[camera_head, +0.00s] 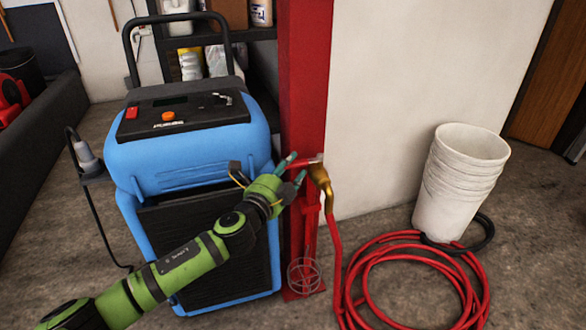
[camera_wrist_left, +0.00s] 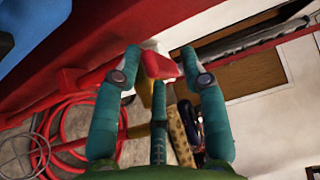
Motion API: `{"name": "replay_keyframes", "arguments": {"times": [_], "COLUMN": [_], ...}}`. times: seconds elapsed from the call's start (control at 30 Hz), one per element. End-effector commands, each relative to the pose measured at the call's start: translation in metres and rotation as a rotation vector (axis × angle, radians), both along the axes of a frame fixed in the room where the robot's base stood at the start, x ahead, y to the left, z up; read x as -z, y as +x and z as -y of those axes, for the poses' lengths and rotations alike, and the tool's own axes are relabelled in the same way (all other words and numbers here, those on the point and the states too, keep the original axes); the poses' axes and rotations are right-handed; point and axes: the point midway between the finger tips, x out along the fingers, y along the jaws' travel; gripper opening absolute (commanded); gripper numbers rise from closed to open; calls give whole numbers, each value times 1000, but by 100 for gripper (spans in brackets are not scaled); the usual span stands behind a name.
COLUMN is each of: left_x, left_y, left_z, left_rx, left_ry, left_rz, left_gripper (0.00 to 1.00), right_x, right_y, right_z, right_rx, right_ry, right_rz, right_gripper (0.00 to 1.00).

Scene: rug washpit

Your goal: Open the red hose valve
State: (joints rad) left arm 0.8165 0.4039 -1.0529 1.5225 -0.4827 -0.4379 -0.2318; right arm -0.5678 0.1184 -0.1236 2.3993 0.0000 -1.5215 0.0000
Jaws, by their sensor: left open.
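The red hose valve has a red lever handle (camera_head: 305,163) on a brass body (camera_head: 322,182), beside the red post (camera_head: 303,75). The lever points left, towards my gripper. My left gripper (camera_head: 296,168) is open at the lever, with a finger on either side of it. In the left wrist view the red lever (camera_wrist_left: 160,66) shows between the spread teal fingertips (camera_wrist_left: 158,62). The brass body is mostly hidden there. I cannot tell whether the fingers touch the lever. My right gripper is not in view.
A blue machine (camera_head: 190,150) with a black handle stands left of the post, under my left arm. A red hose (camera_head: 365,285) hangs from the valve and lies coiled on the floor. Stacked white buckets (camera_head: 455,195) stand at the right by the white wall (camera_head: 400,90).

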Motion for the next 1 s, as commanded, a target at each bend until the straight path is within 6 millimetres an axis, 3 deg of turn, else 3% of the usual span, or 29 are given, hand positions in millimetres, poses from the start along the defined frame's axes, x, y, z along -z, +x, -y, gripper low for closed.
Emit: {"name": "replay_keyframes", "arguments": {"times": [0.2,0.47,0.57,0.6,1.0], "left_x": [0,0,0,0,1], "left_y": [14,15,15,15,12], "left_z": [7,8,8,8,5], "left_rx": [0,0,0,0,-16], "left_ry": [-1,-1,-1,-1,-1], "left_rz": [0,-2,-2,-2,-4], "left_gripper": [42,42,6,0,0], "right_x": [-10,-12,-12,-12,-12], "right_y": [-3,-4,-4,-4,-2], "right_z": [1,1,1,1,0], "right_rx": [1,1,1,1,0], "right_ry": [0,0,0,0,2], "right_rz": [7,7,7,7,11], "right_gripper": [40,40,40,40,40]}}
